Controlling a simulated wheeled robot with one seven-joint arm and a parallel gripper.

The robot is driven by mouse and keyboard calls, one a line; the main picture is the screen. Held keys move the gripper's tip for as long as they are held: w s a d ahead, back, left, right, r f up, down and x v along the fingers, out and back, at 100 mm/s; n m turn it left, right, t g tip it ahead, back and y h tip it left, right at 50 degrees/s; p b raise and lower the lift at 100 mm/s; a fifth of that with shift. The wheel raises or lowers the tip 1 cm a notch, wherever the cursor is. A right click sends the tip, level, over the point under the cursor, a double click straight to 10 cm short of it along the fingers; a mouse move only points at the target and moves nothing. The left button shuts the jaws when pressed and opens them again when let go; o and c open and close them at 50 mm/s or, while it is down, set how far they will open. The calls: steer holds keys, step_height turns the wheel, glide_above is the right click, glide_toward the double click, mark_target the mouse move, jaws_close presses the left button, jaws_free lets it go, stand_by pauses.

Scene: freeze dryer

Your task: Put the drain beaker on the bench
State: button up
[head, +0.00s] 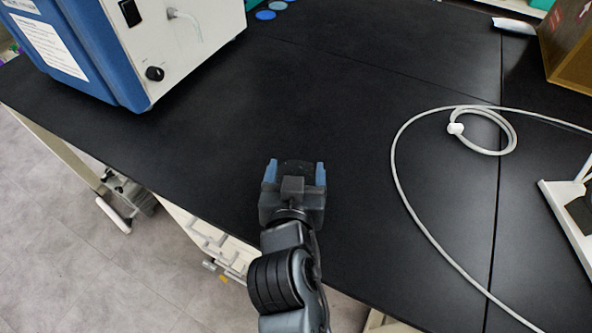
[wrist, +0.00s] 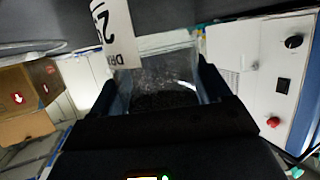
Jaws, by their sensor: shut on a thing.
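My gripper (head: 296,168) is over the black bench (head: 330,100), near its front edge in the head view. Its blue-tipped fingers are apart with the clear drain beaker (head: 297,164) between them, shut on its sides. In the wrist view the transparent beaker (wrist: 165,88) fills the space between the dark fingers. A white label (wrist: 117,35) with dark lettering shows at its upper left. The beaker is faint against the dark bench in the head view. I cannot tell whether its base touches the bench top.
A blue and white machine (head: 150,50) with a black knob and a spout stands at the back left. A pale hose (head: 400,180) lies looped on the right. A cardboard box (head: 570,45) is at the far right. The bench behind my gripper is clear.

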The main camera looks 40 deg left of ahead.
steer(key=shift+f, duration=0.15)
steer(key=o, duration=1)
steer(key=shift+o, duration=0.2)
steer(key=shift+r, duration=0.2)
steer(key=shift+s+d, duration=0.25)
steer(key=shift+s, duration=0.05)
steer(key=b+v, duration=0.1)
steer(key=v, duration=1)
steer(key=shift+d+r, duration=0.1)
steer(key=shift+d, duration=0.05)
